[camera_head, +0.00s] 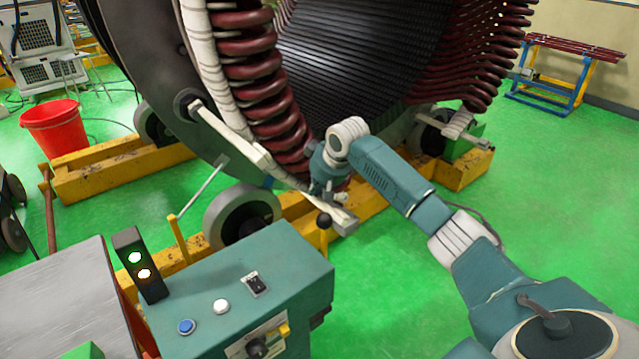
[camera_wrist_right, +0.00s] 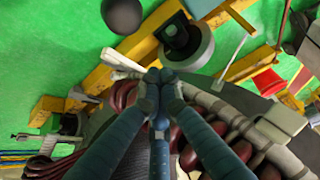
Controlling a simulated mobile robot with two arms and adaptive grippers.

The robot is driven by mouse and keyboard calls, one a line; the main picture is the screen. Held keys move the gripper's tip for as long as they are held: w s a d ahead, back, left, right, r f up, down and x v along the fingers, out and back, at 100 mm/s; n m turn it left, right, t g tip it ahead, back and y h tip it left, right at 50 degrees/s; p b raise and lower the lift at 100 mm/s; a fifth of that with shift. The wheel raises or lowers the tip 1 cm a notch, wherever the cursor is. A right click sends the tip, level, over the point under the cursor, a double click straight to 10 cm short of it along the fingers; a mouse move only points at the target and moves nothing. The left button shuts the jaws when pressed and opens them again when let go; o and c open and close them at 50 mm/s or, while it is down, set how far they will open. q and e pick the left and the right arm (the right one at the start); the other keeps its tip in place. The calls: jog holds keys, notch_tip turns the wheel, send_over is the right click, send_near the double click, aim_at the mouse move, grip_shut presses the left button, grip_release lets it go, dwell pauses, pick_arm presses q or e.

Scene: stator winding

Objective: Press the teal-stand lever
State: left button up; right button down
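The teal stand (camera_head: 290,268) is a box with buttons on top, at the bottom of the head view. A lever with a black ball knob (camera_head: 325,220) rises by its far right corner; its lower part looks yellow. The dark ball (camera_wrist_right: 122,15) at the top of the wrist view looks like the same knob. My right gripper (camera_head: 328,196) is just above and beyond the knob, apart from it. In the wrist view its teal fingers (camera_wrist_right: 158,76) come together at the tips, with nothing seen between them. My left gripper is not in view.
A large stator (camera_head: 150,60) with dark red coils (camera_head: 250,66) stands behind, on yellow beams (camera_head: 120,170) and rollers (camera_head: 240,212). A pale bar (camera_head: 250,150) slopes down beside my right gripper. A red bucket (camera_head: 54,128) is at left. Green floor is clear at right.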

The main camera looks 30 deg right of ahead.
pick_arm(q)
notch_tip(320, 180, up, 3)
jog(key=p, duration=0.2)
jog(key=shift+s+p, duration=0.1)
jog(key=shift+p, duration=0.25)
pick_arm(e)
jog(key=f, duration=0.1)
jog(key=s+f, duration=0.1)
jog(key=f, duration=0.2)
jog(key=shift+s+a+f, duration=0.15)
jog(key=shift+s+f, duration=0.1)
jog(key=shift+s, duration=0.1)
